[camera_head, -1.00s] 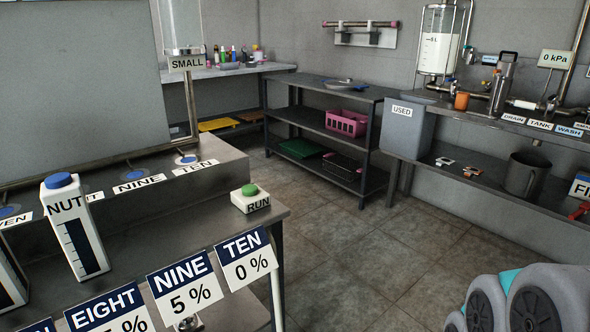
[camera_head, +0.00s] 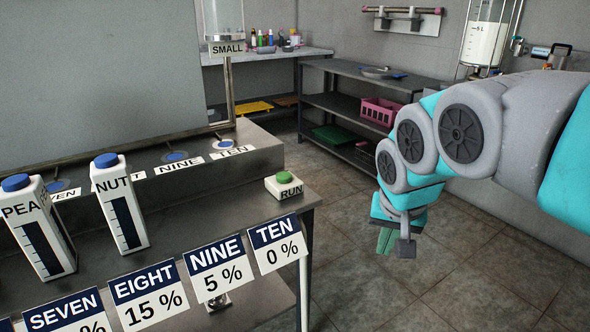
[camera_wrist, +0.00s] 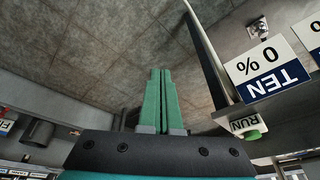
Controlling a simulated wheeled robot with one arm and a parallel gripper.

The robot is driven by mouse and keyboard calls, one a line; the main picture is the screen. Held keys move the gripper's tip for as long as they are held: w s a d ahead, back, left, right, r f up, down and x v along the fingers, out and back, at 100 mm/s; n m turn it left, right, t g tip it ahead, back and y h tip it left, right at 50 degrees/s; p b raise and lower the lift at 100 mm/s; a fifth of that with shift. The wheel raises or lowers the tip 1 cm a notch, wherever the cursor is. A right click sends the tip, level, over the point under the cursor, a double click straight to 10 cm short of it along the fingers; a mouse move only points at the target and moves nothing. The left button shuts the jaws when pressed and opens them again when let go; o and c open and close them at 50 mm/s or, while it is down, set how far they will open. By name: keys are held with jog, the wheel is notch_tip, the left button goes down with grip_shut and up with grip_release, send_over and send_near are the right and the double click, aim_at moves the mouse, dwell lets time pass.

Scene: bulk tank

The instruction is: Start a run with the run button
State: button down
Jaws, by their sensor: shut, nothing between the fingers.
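The run button is a green cap on a white box marked RUN (camera_head: 284,184), at the right end of the steel bench in the head view. In the wrist view the RUN box (camera_wrist: 243,124) shows upside down, to the right of the fingers, with its green cap facing down in the picture. My gripper (camera_head: 386,240) hangs over the floor to the right of the bench, apart from the button. In the wrist view its green fingers (camera_wrist: 160,98) lie side by side, shut and empty.
Signs such as TEN 0 % (camera_head: 280,243) and NINE 5 % (camera_head: 221,270) stand along the bench's front edge. NUT (camera_head: 120,205) and PEA (camera_head: 38,228) containers stand left of the button. A shelf rack (camera_head: 345,78) is behind. Open floor lies between.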

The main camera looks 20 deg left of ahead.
jog(key=w+a+r+m+t+y, duration=0.1)
jog(key=w+a+r, duration=0.3)
jog(key=w+a, duration=0.15)
jog(key=w+a+r+t+y, duration=0.1)
jog(key=w+a+r, duration=0.25)
jog(key=a, duration=0.35)
notch_tip(320, 180, up, 6)
jog(key=m+t+y+p, duration=0.1)
jog(key=m+t+p, duration=0.1)
jog(key=m+t, duration=0.1)
send_over(283, 177)
jog(key=shift+f, duration=0.2)
notch_tip(283, 177, down, 7)
jog(key=b, duration=0.4)
jog(key=shift+f, duration=0.1)
jog(key=shift+f+b, duration=0.7)
jog(key=shift+b, duration=0.1)
jog(key=shift+f, duration=0.1)
jog(key=shift+f+b, duration=0.35)
jog(key=shift+b, duration=0.2)
